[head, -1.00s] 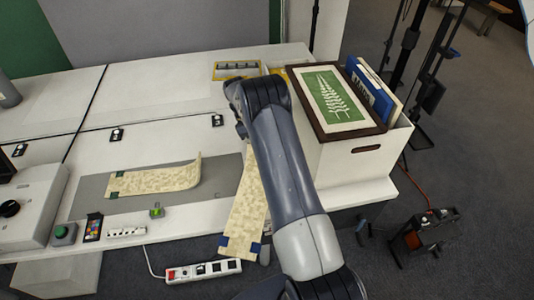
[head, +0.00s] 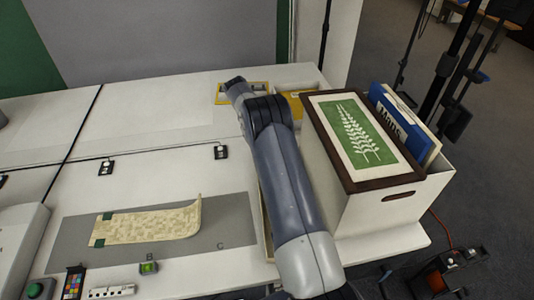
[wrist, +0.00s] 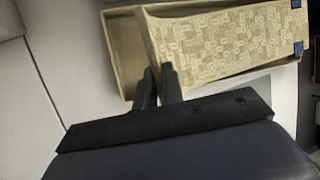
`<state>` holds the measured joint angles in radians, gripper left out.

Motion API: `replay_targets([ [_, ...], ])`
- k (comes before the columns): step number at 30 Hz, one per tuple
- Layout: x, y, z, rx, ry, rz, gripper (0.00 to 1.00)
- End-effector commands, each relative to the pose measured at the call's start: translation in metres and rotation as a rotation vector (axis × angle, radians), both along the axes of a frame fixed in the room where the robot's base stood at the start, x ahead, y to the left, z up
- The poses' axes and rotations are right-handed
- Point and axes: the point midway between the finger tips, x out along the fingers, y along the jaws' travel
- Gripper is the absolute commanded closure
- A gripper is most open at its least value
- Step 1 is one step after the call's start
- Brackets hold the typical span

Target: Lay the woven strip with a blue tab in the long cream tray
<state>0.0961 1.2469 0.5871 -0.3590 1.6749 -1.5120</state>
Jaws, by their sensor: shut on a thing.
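The woven strip with blue tabs (wrist: 225,42) shows in the wrist view, pale and patterned, with blue tabs at its right end. My gripper (wrist: 159,72) is shut on the strip near its left end. The strip lies over or inside the long cream tray (wrist: 122,48); I cannot tell whether it rests on the tray's floor. The tray's left end is bare. In the head view my arm hides the strip and most of the tray; only a thin tray edge (head: 266,238) shows left of the arm.
Another woven strip with green tabs (head: 150,222) lies on a grey mat (head: 215,240). A framed green leaf picture (head: 352,140) lies on a white box (head: 375,215) with blue folders (head: 400,115), close right of my arm. A yellow tray (head: 238,90) stands at the back.

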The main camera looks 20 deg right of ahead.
Motion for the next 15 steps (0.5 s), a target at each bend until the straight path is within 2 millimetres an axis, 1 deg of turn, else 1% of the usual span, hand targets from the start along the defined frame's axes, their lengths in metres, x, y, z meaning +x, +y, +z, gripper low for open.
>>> replay_targets([
  [5, -0.001, 0.0, -0.016, 0.0, 0.002, -0.001, 1.0],
  [9, 0.0, 0.0, -0.036, 0.0, 0.002, -0.001, 1.0],
  [12, 0.0, 0.0, -0.04, 0.0, 0.0, 0.0, 1.0],
  [15, 0.0, 0.0, -0.04, 0.001, 0.0, 0.0, 1.0],
])
